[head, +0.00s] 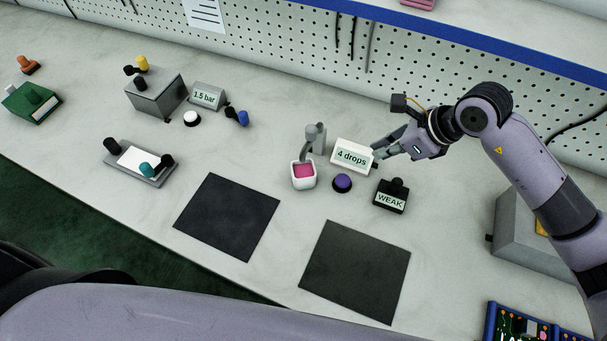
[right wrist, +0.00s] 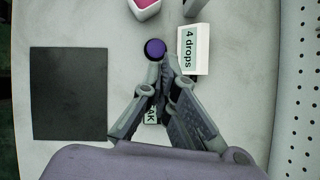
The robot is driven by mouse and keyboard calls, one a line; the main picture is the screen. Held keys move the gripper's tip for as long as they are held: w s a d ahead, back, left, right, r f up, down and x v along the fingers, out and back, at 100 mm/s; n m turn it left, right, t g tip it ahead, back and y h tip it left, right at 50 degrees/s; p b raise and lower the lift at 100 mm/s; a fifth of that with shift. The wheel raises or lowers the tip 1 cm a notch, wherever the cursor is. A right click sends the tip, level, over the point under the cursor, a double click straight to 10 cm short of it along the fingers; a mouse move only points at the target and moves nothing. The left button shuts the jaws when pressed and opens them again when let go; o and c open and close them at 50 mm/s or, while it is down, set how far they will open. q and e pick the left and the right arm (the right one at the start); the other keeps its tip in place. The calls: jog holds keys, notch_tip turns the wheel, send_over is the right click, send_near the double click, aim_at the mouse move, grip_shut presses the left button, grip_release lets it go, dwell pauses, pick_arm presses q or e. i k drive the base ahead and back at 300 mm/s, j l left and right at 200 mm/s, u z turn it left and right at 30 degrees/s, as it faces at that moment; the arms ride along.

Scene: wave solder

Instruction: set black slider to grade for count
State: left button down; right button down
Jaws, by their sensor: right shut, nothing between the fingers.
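The black slider (head: 398,184) is a small black box with a knob on its rear edge and a front label reading "WEAK". In the right wrist view my fingers hide most of it, and only the end of its label (right wrist: 151,115) shows. A white count display (head: 353,155) reads "4 drops"; it also shows in the right wrist view (right wrist: 194,48). My right gripper (head: 377,156) is shut and empty, its tips beside the display's right end in the head view, behind the slider. In the right wrist view its tips (right wrist: 166,62) lie close to the purple button (right wrist: 154,49). My left gripper is out of view.
A dispenser (head: 315,138) stands over a white cup (head: 303,176) of pink liquid, left of the display. Two dark mats (head: 228,216) (head: 355,270) lie in front. A grey box (head: 525,235) stands right. Gauge, knobs and a slider panel (head: 142,163) stand left.

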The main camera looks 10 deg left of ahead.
aim_at(392, 196)
jog(key=k, duration=1.5)
